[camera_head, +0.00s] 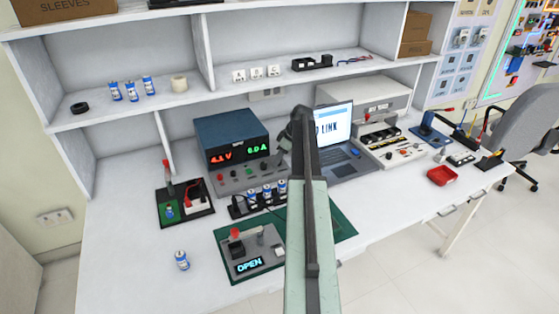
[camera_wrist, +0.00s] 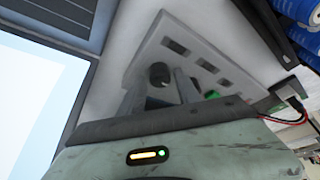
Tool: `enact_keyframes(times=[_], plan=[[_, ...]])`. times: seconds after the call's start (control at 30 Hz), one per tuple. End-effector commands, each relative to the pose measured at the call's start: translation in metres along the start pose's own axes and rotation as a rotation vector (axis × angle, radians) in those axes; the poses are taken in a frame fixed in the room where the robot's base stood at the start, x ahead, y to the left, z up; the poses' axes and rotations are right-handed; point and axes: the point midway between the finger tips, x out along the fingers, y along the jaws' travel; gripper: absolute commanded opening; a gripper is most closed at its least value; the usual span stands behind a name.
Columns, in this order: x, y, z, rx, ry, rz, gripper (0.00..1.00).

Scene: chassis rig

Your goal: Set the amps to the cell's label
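The blue power supply (camera_head: 232,150) stands at the back middle of the bench. Its red volts readout looks like 4.1V; the green amps readout looks like 0.0A or 6.0A, too small to be sure. My gripper (camera_head: 286,146) is at the right end of its front panel. In the wrist view, my gripper (camera_wrist: 158,87) is open, its two fingers apart. A black knob (camera_wrist: 160,74) on the pale panel (camera_wrist: 195,50) shows between them; I cannot tell whether they touch it. A blue-and-white cell (camera_head: 182,260) stands alone at front left; its label is unreadable.
Several cells stand in a black holder (camera_head: 238,209) below the supply. A tester reading OPEN (camera_head: 250,264) sits on the green mat (camera_head: 345,230). A laptop (camera_head: 333,125) stands close right of my gripper. The bench's front left is mostly clear.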

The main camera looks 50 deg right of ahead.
Motion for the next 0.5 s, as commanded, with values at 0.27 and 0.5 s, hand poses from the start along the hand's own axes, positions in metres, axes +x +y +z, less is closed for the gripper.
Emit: enact_keyframes(times=[0.27,0.5], plan=[[-0.0008,-0.0012,0.0017,0.004,0.000,0.002,0.00],[-0.0005,-0.0007,0.0013,0.049,-0.001,0.021,0.00]])
